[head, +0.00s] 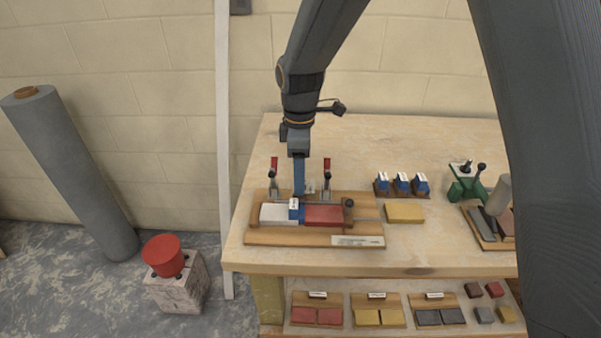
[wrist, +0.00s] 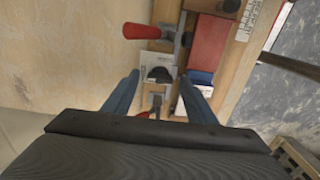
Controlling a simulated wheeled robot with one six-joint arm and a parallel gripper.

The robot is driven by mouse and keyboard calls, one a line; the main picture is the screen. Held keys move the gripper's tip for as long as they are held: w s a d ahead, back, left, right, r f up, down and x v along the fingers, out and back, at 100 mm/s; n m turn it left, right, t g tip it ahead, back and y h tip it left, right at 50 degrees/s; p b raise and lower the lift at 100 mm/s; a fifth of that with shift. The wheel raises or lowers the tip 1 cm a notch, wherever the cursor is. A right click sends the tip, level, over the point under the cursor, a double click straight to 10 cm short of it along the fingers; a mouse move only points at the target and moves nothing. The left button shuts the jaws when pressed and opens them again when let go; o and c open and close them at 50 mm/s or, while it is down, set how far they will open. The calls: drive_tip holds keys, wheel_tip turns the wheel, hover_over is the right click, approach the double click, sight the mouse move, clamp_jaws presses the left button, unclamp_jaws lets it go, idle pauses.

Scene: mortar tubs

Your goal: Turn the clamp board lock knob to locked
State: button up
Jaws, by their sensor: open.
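The wooden clamp board (head: 262,237) lies on the workbench, with a white block (head: 273,214), a blue piece (head: 294,210) and a red block (head: 325,215) on it. Two clamps with red handles stand at its back, left (head: 274,164) and right (head: 327,164). In the wrist view a black knob (wrist: 158,74) sits on a pale marked plate (wrist: 150,58) between the clamps. It looks like the lock knob; its setting cannot be read. My gripper (head: 299,190) points down at the board's back, its blue fingers open. In the wrist view my gripper (wrist: 159,76) has a finger either side of the knob, contact unclear.
A red clamp handle (wrist: 146,31) and another red part (wrist: 143,114) lie close to my fingers. Right of the board are blue pieces on a small rack (head: 402,186), a yellow block (head: 404,213) and a green device (head: 467,184). The back of the bench is clear.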

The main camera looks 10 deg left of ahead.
drive_tip(key=shift+f, duration=0.25)
drive_tip(key=shift+c, duration=0.6)
drive_tip(key=c, duration=1)
drive_tip(key=shift+o, duration=0.2)
